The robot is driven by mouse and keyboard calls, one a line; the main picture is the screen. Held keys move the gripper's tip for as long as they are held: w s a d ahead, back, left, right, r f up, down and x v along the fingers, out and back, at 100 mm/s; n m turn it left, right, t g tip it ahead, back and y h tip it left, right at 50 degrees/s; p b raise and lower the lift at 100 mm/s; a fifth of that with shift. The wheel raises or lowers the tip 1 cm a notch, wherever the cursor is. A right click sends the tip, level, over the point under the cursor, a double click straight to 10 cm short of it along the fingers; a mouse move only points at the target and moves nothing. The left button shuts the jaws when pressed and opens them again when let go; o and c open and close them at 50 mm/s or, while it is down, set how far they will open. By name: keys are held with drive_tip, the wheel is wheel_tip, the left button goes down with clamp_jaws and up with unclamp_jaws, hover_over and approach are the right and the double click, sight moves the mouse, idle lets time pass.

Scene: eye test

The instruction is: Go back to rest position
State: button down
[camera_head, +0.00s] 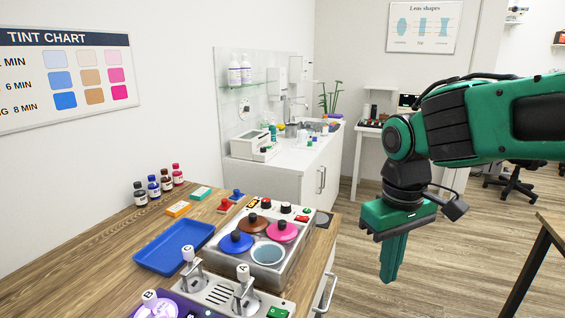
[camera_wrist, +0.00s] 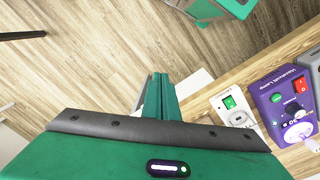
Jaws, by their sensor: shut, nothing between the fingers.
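My gripper (camera_head: 392,258) is green and points down over the wooden floor, to the right of the wooden counter and apart from it. Its fingers are together with nothing between them. The closed fingers (camera_wrist: 160,98) also show in the wrist view, with the floor behind them. My arm reaches in from the right side of the head view.
The counter (camera_head: 107,242) holds a blue tray (camera_head: 174,246), a tinting unit with coloured lids (camera_head: 282,231), and several small bottles (camera_head: 154,187). A purple device (camera_wrist: 290,103) shows at right in the wrist view. A table edge (camera_head: 549,222) stands at far right. Floor between is clear.

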drive_tip(key=s+d+f+m, duration=0.3)
drive_tip(key=s+d+m, duration=0.2)
drive_tip(key=d, duration=0.5)
drive_tip(key=s+d+f+m, duration=0.3)
drive_tip(key=s+d+m, duration=0.2)
drive_tip(key=s+d, duration=0.4)
drive_tip(key=shift+s+d+m+y, duration=0.3)
drive_tip(key=shift+d, duration=0.65)
drive_tip(key=shift+f, duration=0.1)
drive_tip(key=shift+w+f, duration=0.25)
drive_tip(key=shift+w, duration=0.4)
idle(4.4)
